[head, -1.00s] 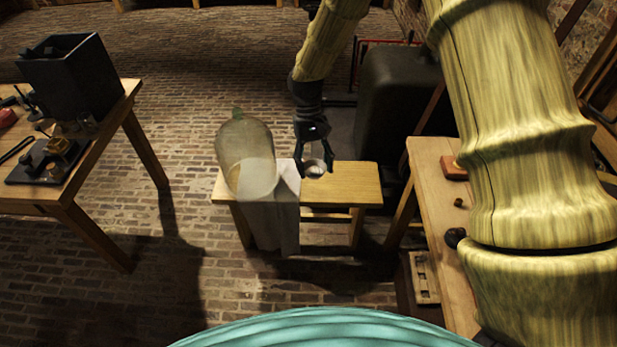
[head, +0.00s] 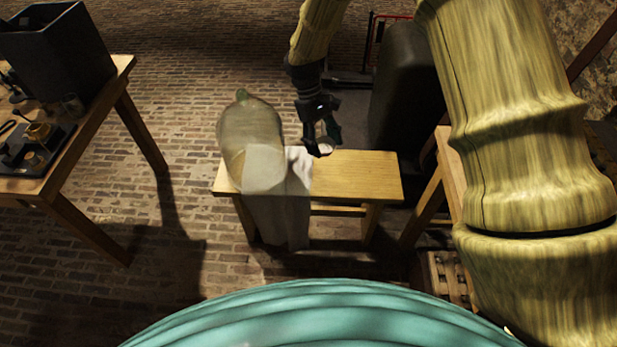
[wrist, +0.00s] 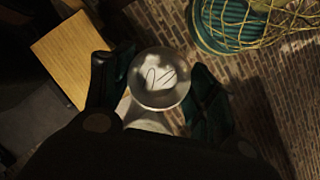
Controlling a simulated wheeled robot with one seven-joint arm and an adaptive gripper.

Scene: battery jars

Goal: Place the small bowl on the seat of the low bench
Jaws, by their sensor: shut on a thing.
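The low bench (head: 365,176) is wooden and stands mid-picture in the head view; its bare seat end also shows at left in the wrist view (wrist: 72,52). My gripper (head: 321,138) is shut on the small bowl (head: 324,149), a pale round bowl. In the wrist view the bowl (wrist: 158,78) sits between the two dark fingers, with something white and thin dark lines inside. In the head view the bowl appears at the seat's back edge, right of the cloth. I cannot tell its exact height; it seems above the seat.
The seat's right half is clear. A table (head: 115,85) with a dark box (head: 58,55) is at left. A dark tank (head: 408,95) stands behind the bench.

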